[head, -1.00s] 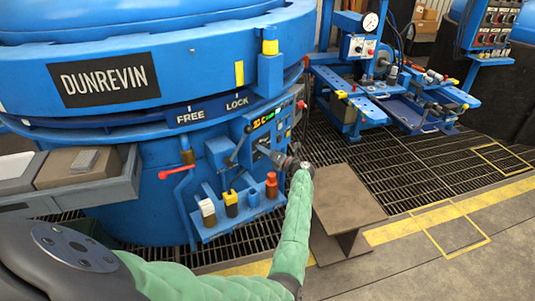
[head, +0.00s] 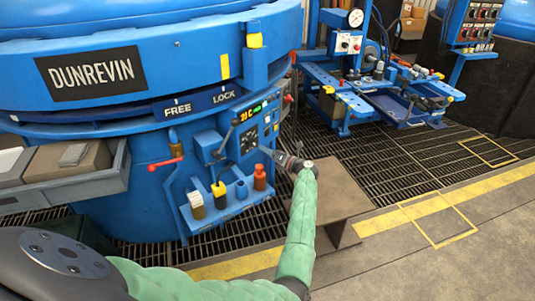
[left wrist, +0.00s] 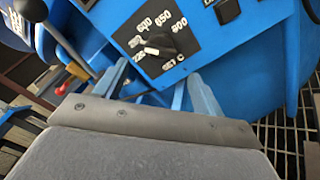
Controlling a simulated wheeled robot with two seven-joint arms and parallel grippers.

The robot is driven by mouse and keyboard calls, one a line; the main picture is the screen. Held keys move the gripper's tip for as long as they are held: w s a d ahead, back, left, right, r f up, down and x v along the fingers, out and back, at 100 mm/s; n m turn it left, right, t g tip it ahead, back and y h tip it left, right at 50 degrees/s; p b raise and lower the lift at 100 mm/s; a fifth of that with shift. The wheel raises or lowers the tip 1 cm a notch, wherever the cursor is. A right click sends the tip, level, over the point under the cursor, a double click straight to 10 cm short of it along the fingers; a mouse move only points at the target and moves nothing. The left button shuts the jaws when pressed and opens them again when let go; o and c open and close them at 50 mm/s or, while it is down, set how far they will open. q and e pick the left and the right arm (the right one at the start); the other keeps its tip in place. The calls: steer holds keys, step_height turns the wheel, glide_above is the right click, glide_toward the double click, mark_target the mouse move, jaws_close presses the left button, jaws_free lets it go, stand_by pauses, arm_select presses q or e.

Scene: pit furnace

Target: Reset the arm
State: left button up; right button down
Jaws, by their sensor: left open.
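My left arm, in a green sleeve, reaches in from the lower left, and its gripper (head: 266,152) is in front of the blue furnace's control panel (head: 250,140). In the left wrist view the gripper (left wrist: 162,88) shows two blue-grey fingers spread apart with nothing between them. A black dial (left wrist: 160,45) with a white pointer and temperature numbers lies just beyond the fingertips; I see no clear contact. My right gripper is not in view.
A blue rack (head: 220,213) with several small bottles and cups hangs below the panel. A grey side tray (head: 75,183) is at left, a brown metal stand (head: 345,187) beneath my forearm. A blue workbench (head: 380,90) stands behind; grating floor is open at right.

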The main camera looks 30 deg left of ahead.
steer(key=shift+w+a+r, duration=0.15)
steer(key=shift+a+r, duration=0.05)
